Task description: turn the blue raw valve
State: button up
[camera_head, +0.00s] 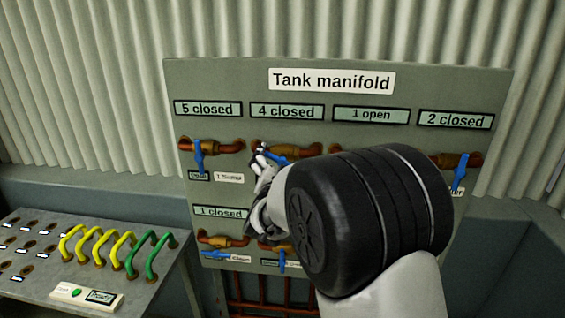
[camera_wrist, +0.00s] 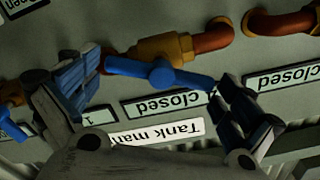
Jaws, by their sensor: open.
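The tank manifold panel (camera_head: 225,90) carries several brass valves with blue lever handles. One blue handle (camera_head: 277,152) lies beside my gripper (camera_head: 262,185), under the display reading "4 closed" (camera_head: 287,111). In the upside-down wrist view this blue handle (camera_wrist: 160,72) lies slanted, nearly level, across a brass valve body (camera_wrist: 162,48). My gripper (camera_wrist: 157,80) is open, with one finger on each side along the handle's length. The right finger is close to the handle's right end; contact cannot be told. No readable "raw" label shows; my arm hides part of the panel.
Other blue handles sit at the panel's upper left (camera_head: 199,157), far right (camera_head: 459,179) and lower left (camera_head: 215,255). A console (camera_head: 90,250) with yellow and green cables stands at left. A corrugated wall (camera_head: 90,80) is behind. Pipes stick out from the panel.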

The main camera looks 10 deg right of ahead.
jog(key=shift+w+d, duration=0.15)
jog(key=shift+w, duration=0.4)
jog(key=c, duration=0.8)
